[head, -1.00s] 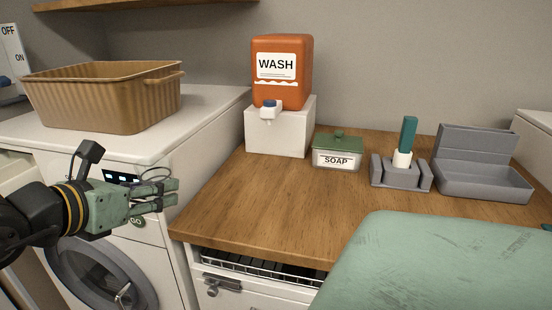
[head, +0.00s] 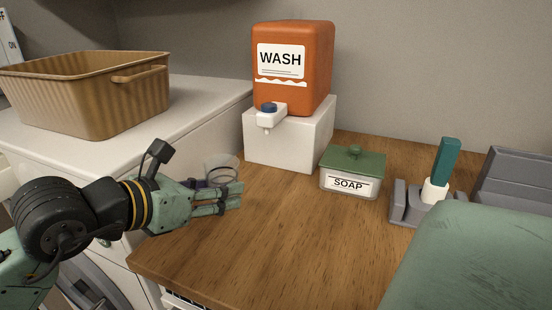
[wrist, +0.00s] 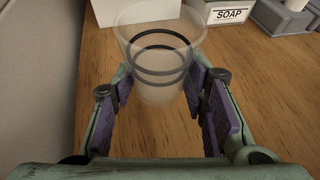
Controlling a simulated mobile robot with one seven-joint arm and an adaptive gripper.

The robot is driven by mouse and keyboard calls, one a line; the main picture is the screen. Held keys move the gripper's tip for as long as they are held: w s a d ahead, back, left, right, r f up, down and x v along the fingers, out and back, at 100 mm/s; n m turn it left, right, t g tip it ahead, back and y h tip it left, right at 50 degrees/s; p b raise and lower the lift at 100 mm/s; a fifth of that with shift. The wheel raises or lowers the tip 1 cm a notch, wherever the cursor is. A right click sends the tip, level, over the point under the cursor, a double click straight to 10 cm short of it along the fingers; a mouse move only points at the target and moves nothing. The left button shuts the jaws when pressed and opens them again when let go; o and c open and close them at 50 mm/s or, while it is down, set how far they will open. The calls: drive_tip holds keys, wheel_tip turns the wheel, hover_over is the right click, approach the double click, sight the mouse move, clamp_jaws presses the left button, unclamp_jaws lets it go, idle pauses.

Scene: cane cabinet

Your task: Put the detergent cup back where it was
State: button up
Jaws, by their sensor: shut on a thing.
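The detergent cup (wrist: 160,70) is clear with dark rings around it. My gripper (wrist: 162,100) is shut on it, with a purple pad on each side, and the cup stands upright between the fingers. In the head view the cup (head: 221,166) shows partly behind my gripper (head: 225,195), over the left part of the wooden counter (head: 270,240). I cannot tell whether its base touches the wood.
A green-lidded SOAP box (head: 352,171) stands right of the block. A grey holder with a green-handled tool (head: 440,175) and a grey tray (head: 520,180) are farther right. A tan basket (head: 85,95) sits on the white machine at left. The counter's front middle is clear.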

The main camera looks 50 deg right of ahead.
drive_tip(key=p, duration=0.4)
hover_over(264, 183)
drive_tip(key=shift+a+f, duration=0.2)
drive_tip(key=shift+f, duration=0.45)
drive_tip(key=shift+d+f, duration=0.1)
drive_tip(key=shift+d, duration=0.1)
wheel_tip(264, 183, down, 4)
drive_tip(key=shift+r+p, duration=0.25)
drive_tip(key=shift+p, duration=0.1)
drive_tip(key=shift+f+b, duration=0.35)
drive_tip(key=shift+f, duration=0.1)
drive_tip(key=o, duration=1.2)
drive_tip(key=shift+s+f, duration=0.1)
drive_tip(key=shift+f, duration=0.2)
drive_tip(key=shift+o, duration=0.2)
